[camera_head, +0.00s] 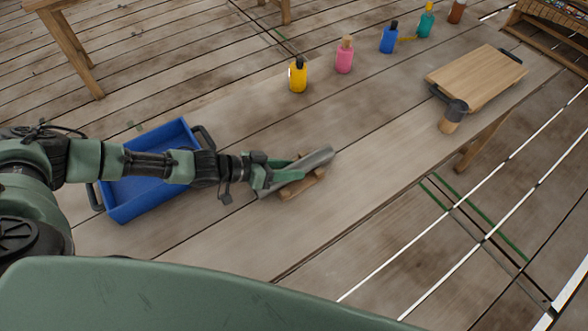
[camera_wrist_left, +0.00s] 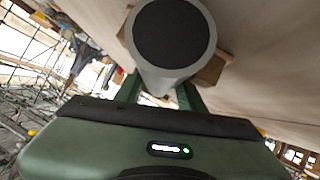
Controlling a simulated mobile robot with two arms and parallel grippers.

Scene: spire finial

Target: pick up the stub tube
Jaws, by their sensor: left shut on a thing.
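The stub tube (camera_head: 320,158) is a grey cylinder, lying lengthwise at a slant over a small wooden cradle (camera_head: 303,187) on the table. My left gripper (camera_head: 288,174) is shut on the tube, with its green fingers on either side. In the left wrist view the tube (camera_wrist_left: 202,61) shows end-on as a grey ring with a dark face, between the fingers (camera_wrist_left: 160,95). Wood of the cradle (camera_wrist_left: 214,70) shows behind it. I cannot tell whether the tube still touches the cradle. My right gripper is not in view.
A blue tray (camera_head: 125,212) stands at left under my left arm. Yellow (camera_head: 298,77), pink (camera_head: 344,58), blue (camera_head: 388,40) and other bottles line the far edge. A wooden board (camera_head: 475,75) with dark handles and a dark-topped jar (camera_head: 451,120) are at right. The table's middle is clear.

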